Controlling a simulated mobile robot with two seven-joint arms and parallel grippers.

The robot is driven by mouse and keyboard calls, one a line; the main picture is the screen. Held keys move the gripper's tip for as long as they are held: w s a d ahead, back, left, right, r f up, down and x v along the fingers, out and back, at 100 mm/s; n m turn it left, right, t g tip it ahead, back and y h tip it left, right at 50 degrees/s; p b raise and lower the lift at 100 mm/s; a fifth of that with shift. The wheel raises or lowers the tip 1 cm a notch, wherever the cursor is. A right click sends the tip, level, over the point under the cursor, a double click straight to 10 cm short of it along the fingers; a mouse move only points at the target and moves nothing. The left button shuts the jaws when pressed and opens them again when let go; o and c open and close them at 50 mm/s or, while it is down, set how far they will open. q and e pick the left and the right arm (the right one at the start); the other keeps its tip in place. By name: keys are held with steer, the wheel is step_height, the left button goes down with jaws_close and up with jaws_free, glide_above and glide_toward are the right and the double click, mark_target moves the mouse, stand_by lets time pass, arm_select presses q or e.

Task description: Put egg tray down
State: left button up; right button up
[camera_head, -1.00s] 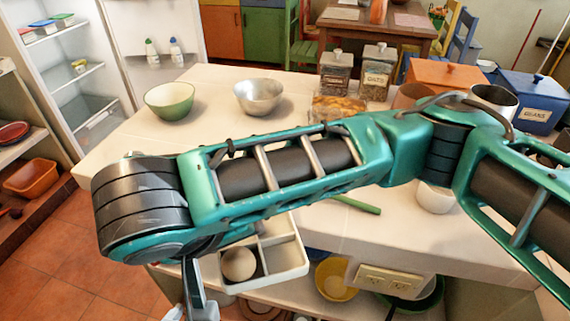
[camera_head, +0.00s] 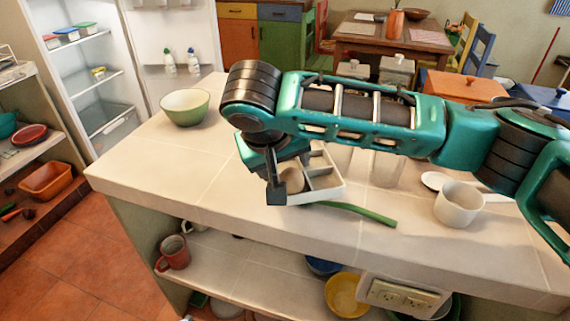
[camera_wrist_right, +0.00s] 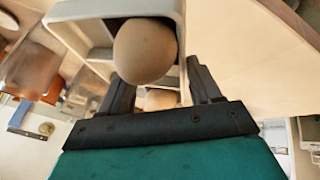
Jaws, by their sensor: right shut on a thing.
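The egg tray (camera_head: 327,196) is a white, divided tray, partly hidden behind my right arm in the head view. An egg (camera_head: 293,180) sits in its near-left compartment. My right gripper (camera_head: 277,188) is shut on the tray at its left side. The tray is over the counter; I cannot tell whether it touches the top. In the right wrist view, the tray (camera_wrist_right: 88,11) and the egg (camera_wrist_right: 146,50) are just beyond the fingers. My left gripper is out of view.
The pale counter (camera_head: 150,165) is clear at left. A green bowl (camera_head: 185,107) stands at the back left. A green stalk (camera_head: 352,212) lies close in front of the tray. A white cup (camera_head: 459,203) stands to the right. A shelf below holds a red mug (camera_head: 174,253) and a yellow bowl (camera_head: 344,295).

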steer(key=shift+w+d, duration=0.15)
steer(key=shift+w, duration=0.3)
steer(key=shift+w+f, duration=0.1)
steer(key=shift+f, duration=0.65)
steer(key=shift+f, duration=0.6)
steer(key=o, duration=1.1)
